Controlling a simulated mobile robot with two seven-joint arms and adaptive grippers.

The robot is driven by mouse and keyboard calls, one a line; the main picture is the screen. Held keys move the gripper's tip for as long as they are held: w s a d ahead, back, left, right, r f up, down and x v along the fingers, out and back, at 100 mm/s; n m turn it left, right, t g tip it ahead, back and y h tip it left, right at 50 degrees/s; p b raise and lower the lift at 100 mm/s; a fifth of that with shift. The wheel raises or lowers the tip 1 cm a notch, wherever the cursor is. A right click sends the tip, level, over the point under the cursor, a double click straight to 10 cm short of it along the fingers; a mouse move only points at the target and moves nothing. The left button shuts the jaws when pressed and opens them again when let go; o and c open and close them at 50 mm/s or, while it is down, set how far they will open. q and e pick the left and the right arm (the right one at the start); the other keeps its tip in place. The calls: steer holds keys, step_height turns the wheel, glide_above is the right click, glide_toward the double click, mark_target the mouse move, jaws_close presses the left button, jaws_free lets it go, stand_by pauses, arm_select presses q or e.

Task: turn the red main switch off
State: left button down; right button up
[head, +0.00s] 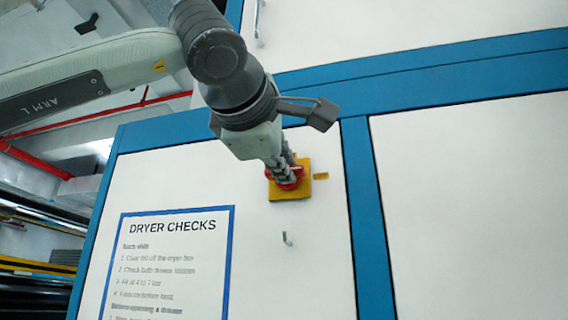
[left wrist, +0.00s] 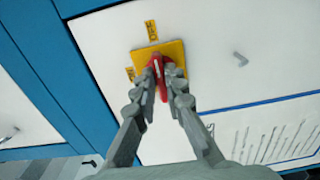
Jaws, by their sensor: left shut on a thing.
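The red main switch (head: 298,172) sits on a yellow square plate (head: 290,193) on the white panel of a blue-framed cabinet. In the left wrist view the red switch handle (left wrist: 162,79) stands between my fingers, in front of the yellow plate (left wrist: 176,54). My left gripper (head: 287,180) reaches it from above in the head view and is shut on the handle. In the left wrist view my left gripper (left wrist: 162,68) has a finger on each side of the handle. The fingers partly hide the switch in both views. My right gripper is not in view.
A "DRYER CHECKS" sign (head: 172,262) is on the panel to the lower left of the switch. A small hook (head: 287,239) sticks out below the switch. Blue frame bars (head: 366,220) border the panel. Red pipes (head: 45,166) run at the far left.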

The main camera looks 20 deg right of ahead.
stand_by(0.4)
arm_select(q)
steer(key=c, duration=1.6)
jaws_free()
steer(key=shift+s, duration=0.1)
steer(key=v, duration=1.2)
